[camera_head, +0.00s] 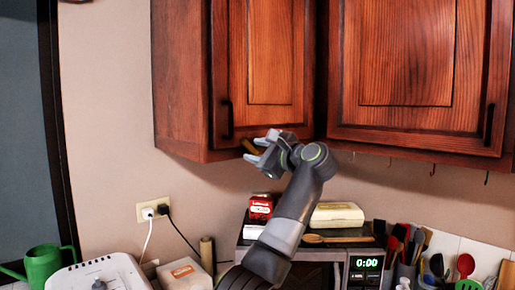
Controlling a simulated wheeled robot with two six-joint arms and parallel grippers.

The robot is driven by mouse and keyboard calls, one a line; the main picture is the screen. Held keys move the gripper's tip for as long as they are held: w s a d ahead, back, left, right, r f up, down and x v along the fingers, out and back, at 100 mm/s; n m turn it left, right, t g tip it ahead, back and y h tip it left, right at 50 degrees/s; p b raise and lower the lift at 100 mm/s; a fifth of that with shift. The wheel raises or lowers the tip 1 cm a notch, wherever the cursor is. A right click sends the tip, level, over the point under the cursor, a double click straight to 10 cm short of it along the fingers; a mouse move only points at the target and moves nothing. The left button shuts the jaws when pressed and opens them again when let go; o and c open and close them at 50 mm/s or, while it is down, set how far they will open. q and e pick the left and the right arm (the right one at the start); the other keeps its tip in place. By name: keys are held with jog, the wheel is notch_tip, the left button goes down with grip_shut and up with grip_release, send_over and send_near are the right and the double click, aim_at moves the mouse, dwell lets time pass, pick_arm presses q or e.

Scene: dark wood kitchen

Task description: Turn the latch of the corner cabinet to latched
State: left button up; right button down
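The corner cabinet (268,50) is dark reddish wood, mounted on the wall, with its left door closed. A small brass-brown latch (249,146) shows at the door's lower edge, below the black handle. My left gripper (258,147) is at the latch, its two pale fingers spread apart, one above and one below. The latch's end lies by the gap between them; I cannot tell whether they touch it. The gripper hides part of the latch, so its exact turn is unclear. My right gripper is not in view.
A second cabinet door (395,60) adjoins on the right, with hooks beneath. Below stand a microwave (365,264), a red tin (261,207), a cream box (337,215) and several utensils. A green watering can (43,263) is at left.

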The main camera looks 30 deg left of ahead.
pick_arm(q)
grip_shut()
jog(key=shift+m, duration=0.3)
jog(key=m+p, duration=0.1)
jog(key=m, duration=0.1)
jog(key=m+p, duration=0.1)
jog(key=m, duration=0.2)
jog(key=w+m+p, duration=0.1)
jog(key=m, duration=0.2)
jog(key=shift+d+r, duration=0.25)
jog(key=shift+r, duration=0.05)
jog(key=shift+m, duration=0.5)
